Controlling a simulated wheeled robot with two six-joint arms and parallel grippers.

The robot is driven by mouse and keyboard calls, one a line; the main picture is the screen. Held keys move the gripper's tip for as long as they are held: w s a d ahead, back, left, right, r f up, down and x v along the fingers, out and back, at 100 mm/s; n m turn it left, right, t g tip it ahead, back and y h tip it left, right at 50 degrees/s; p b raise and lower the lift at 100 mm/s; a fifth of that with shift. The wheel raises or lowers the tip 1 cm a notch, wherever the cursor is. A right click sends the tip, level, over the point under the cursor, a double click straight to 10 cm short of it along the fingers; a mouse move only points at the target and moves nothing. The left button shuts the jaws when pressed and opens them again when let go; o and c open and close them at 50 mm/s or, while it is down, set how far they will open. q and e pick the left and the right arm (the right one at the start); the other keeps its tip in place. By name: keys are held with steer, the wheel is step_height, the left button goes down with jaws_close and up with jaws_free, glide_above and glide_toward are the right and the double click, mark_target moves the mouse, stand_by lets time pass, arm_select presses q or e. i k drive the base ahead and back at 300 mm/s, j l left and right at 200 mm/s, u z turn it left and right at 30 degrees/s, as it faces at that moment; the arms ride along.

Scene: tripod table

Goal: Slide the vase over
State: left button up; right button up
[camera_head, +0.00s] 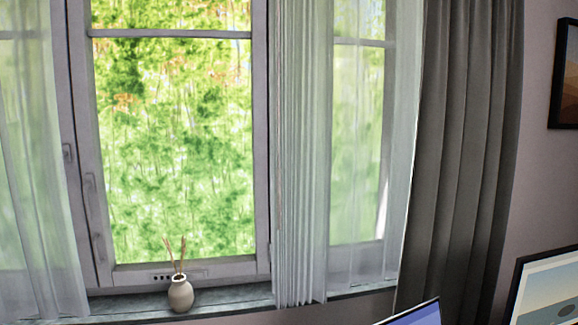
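A small cream vase (181,295) with a few thin dry stems stands upright on the grey window sill (235,294), below the middle window pane. Nothing touches it except the sill. Neither of my grippers shows in the head view.
Sheer white curtains (303,180) hang to the right of the vase and reach the sill; another sheer curtain (40,170) hangs at the left. A dark grey curtain (460,150) hangs further right. A screen corner (415,314) and a framed picture (545,290) show at the lower right.

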mark_target(181, 294)
steer(key=i+j+z, duration=0.45)
steer(key=i+j, duration=0.35)
steer(key=i, duration=0.1)
